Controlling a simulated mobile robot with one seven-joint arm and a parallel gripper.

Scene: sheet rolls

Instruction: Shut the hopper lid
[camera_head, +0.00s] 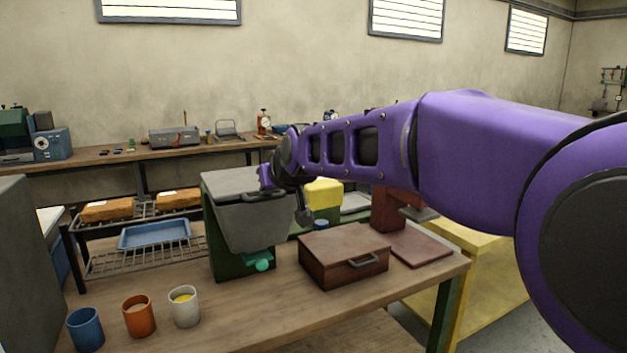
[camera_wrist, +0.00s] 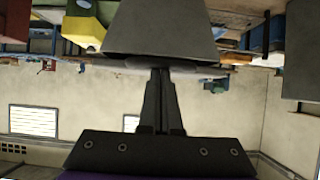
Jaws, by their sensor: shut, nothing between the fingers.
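The hopper (camera_head: 226,245) is a dark green box on the wooden table in the head view. Its grey upper part has a flat top (camera_head: 232,181) and a tapered front panel (camera_head: 255,228) with a dark bar handle. I cannot clearly tell how far the lid stands open. My gripper (camera_head: 266,192) is at the right of the grey top, partly hidden by my own wrist. In the wrist view my gripper (camera_wrist: 161,72) is shut and empty, its fingertips at the edge of a grey tapered surface (camera_wrist: 165,30). Contact cannot be told.
A brown box (camera_head: 330,257) with a handle stands right of the hopper, beside a flat red plate (camera_head: 420,250). Blue (camera_head: 86,330), orange (camera_head: 139,318) and white (camera_head: 184,309) cups stand front left. A wire rack with a blue tray (camera_head: 155,235) is behind. The table's front middle is clear.

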